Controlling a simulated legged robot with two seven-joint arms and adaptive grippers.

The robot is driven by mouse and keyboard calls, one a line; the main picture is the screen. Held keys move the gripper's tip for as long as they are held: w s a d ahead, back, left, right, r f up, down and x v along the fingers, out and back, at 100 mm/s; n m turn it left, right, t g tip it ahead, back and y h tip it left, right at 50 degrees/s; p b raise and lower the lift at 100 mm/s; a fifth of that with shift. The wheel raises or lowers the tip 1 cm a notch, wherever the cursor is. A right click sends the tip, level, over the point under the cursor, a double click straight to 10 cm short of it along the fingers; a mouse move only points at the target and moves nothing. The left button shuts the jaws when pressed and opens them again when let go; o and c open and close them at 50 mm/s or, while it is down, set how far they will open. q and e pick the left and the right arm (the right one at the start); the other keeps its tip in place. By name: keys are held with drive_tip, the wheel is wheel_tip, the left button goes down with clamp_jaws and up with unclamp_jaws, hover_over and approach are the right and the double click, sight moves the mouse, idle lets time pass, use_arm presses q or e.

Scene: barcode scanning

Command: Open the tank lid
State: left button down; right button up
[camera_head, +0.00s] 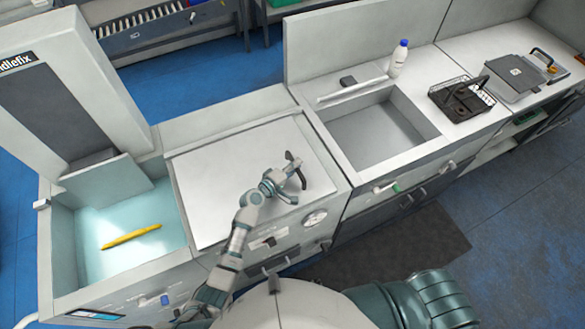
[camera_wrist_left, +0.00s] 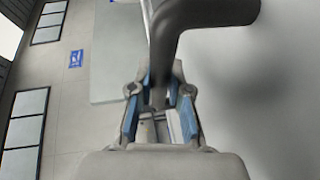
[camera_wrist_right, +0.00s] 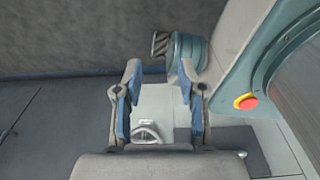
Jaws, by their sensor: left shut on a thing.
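The tank lid (camera_head: 225,185) is a wide pale grey panel. It lies about flat over the middle section of the counter, so the inside of the tank is hidden. Its dark bent handle (camera_head: 293,160) stands near the lid's right side. My left gripper (camera_head: 284,182) is at the handle. In the left wrist view, the dark handle (camera_wrist_left: 167,50) runs down between the blue-padded fingers, and the left gripper (camera_wrist_left: 160,95) is shut on it. In the right wrist view, my right gripper (camera_wrist_right: 160,90) is open, with nothing between its fingers.
Left of the lid is an open basin with a yellow object (camera_head: 131,236). To the right are an empty sink (camera_head: 375,135), a white bottle with a blue cap (camera_head: 398,58), a black wire basket (camera_head: 462,98) and a grey lidded box (camera_head: 515,75).

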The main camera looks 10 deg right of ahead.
use_arm(q)
drive_tip(key=c, duration=1.1)
unclamp_jaws()
drive_tip(key=shift+w+d+r, duration=0.15)
drive_tip(key=shift+d+r, duration=0.45)
drive_tip(key=shift+d, duration=0.1)
drive_tip(key=shift+d+f, duration=0.2)
drive_tip(key=shift+a+f, duration=0.1)
drive_tip(key=shift+s+a, duration=0.2)
drive_tip(key=shift+a, duration=0.35)
drive_tip(key=shift+s+a, duration=0.2)
drive_tip(key=shift+a, duration=0.35)
drive_tip(key=v, duration=0.6)
drive_tip(key=s+v, duration=0.1)
drive_tip(key=v, duration=0.2)
drive_tip(key=shift+s+d+r, duration=0.1)
drive_tip(key=shift+d+r, duration=0.1)
drive_tip(key=shift+r, duration=0.2)
drive_tip(key=shift+a, duration=0.3)
use_arm(e)
drive_tip(key=shift+w+d+f, duration=0.1)
drive_tip(key=shift+w+d, duration=0.1)
drive_tip(key=shift+d, duration=0.25)
drive_tip(key=shift+w+d+f, duration=0.1)
drive_tip(key=shift+w+d, duration=0.1)
drive_tip(key=shift+d, duration=0.25)
